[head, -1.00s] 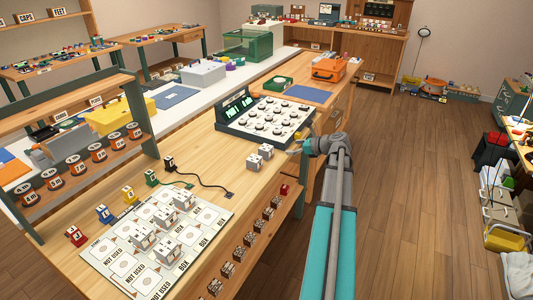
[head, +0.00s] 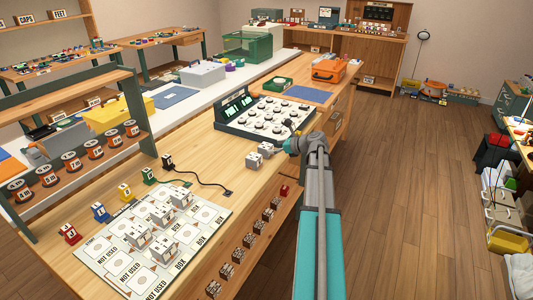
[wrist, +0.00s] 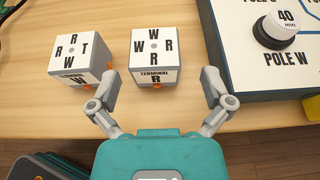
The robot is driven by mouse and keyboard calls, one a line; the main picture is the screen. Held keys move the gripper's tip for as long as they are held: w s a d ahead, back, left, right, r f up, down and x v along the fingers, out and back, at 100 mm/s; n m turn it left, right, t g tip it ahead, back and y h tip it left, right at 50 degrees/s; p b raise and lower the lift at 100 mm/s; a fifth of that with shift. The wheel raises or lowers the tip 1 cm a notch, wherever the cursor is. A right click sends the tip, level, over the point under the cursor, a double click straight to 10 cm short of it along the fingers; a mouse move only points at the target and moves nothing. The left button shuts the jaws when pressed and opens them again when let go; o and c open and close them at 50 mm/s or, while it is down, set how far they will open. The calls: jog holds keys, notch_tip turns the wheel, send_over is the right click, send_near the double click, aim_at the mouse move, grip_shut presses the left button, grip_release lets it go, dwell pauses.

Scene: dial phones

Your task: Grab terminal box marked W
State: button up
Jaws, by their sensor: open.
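Two small white-and-grey terminal boxes stand side by side near the bench's front edge. In the wrist view, the left box (wrist: 82,58) has small front lettering that seems to read TERMINAL W; in the head view it is the nearer one (head: 253,160). The right box (wrist: 154,56) reads TERMINAL R on its front; in the head view it is the farther one (head: 267,149). My gripper (wrist: 159,78) is open and empty, its fingers either side of the TERMINAL R box's near end. The W box lies outside, left of the left finger. My gripper (head: 290,146) also shows in the head view.
A dial panel (wrist: 258,70) stands close to the right of the boxes. A printed board (head: 118,268) with several similar boxes lies at the near left. A black cable (head: 205,184) lies on the bench (head: 215,150) left of the boxes.

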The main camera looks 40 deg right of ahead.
aim_at(264, 148)
dwell(0.3)
jog(key=shift+a+b+x, duration=0.15)
jog(key=shift+b+x, duration=0.35)
jog(key=shift+x, duration=0.8)
jog(key=shift+a+b+x, duration=0.15)
jog(key=shift+b+x, duration=0.35)
jog(key=shift+x, duration=0.85)
jog(key=shift+s, duration=0.15)
jog(key=c, duration=1.1)
